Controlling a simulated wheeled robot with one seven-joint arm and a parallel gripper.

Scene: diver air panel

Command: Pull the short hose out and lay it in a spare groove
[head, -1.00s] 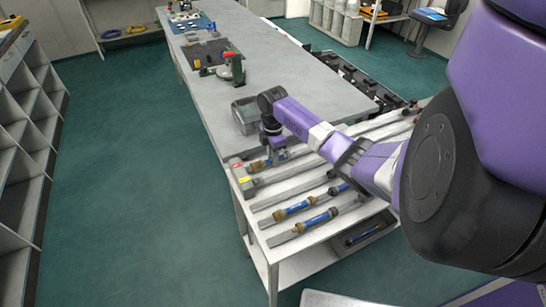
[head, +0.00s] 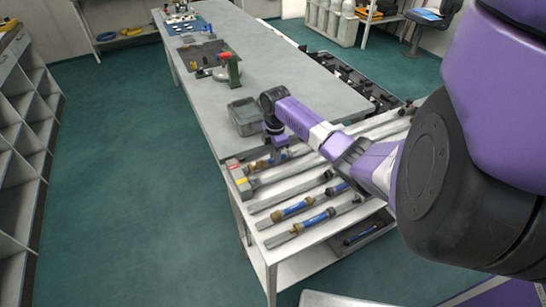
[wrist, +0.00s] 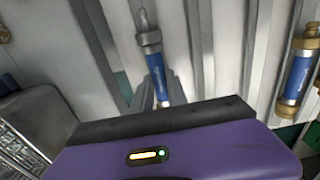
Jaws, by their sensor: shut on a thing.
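My gripper (head: 276,150) points down at the left end of the sloped rack and is shut on a short blue hose with a brass end (head: 257,165). In the wrist view, a blue hose with a metal fitting (wrist: 154,62) runs down behind the dark front edge of my gripper. A grey block (head: 236,172) with red and yellow marks stands just left of the held hose. Whether hose and block touch is unclear. The rack (head: 262,222) has several long parallel grooves between raised rails.
Two blue hoses with brass ends, one here (head: 292,208) and one here (head: 313,222), lie in nearer grooves. Another blue hose (head: 337,189) is partly hidden by my arm. A grey bin (head: 243,116) stands on the bench close behind my gripper.

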